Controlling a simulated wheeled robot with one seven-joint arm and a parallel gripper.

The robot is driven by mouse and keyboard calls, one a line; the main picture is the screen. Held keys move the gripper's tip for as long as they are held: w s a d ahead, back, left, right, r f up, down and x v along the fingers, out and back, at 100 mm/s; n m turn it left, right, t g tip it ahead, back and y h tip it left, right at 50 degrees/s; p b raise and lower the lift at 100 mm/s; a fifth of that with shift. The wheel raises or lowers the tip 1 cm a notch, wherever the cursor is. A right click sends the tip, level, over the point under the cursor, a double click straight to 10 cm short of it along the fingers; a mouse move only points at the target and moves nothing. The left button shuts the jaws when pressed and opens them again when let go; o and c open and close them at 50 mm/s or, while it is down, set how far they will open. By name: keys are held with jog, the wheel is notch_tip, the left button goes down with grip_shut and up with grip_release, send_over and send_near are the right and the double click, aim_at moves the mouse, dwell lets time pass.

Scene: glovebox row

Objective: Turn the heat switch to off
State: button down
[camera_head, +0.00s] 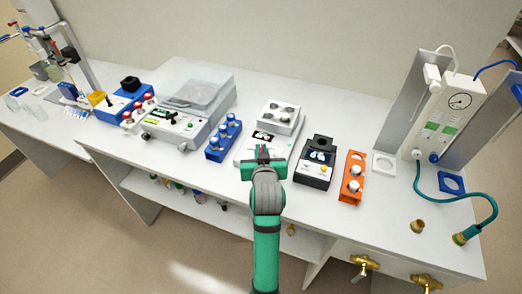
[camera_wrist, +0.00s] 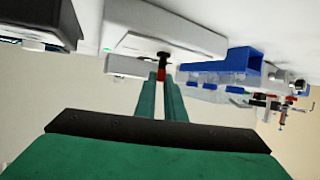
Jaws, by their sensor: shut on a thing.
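A white bench device (camera_head: 245,152) with a dark display (camera_head: 262,135) stands near the middle of the bench; its white body also fills the upper middle of the wrist view (camera_wrist: 190,40). A small switch, black with a red part (camera_wrist: 161,73), sticks out of its front, and I take it to be the heat switch. My gripper (camera_head: 263,157) is at the device's front, its green fingers shut on the switch in the wrist view (camera_wrist: 160,84). The gripper hides most of the switch in the head view, and I cannot read its setting.
A blue vial rack (camera_head: 223,140) stands left of the device. A black instrument (camera_head: 315,172) and an orange rack (camera_head: 352,178) stand to the right. A white block with dark round wells (camera_head: 283,117) sits at the device's back. Brass valves (camera_head: 366,264) stick out from the bench front.

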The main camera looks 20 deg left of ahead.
jog(key=shift+d, duration=0.1)
jog(key=n+g+y, duration=0.2)
jog(key=n+y, duration=0.1)
jog(key=shift+w+d, duration=0.15)
jog(key=n+g+y, duration=0.3)
jog(key=n, duration=0.1)
jog(key=shift+w+d, duration=0.2)
jog(key=shift+w, duration=0.05)
jog(key=shift+a+n+g+y, duration=0.1)
jog(key=shift+n+g+y, duration=0.4)
jog(key=shift+g, duration=0.1)
jog(key=shift+n+g, duration=0.3)
jog(key=shift+g, duration=0.1)
jog(key=shift+f, duration=0.1)
jog(key=c, duration=1.8)
grip_release()
jog(key=shift+c, duration=0.2)
jog(key=shift+d, duration=0.2)
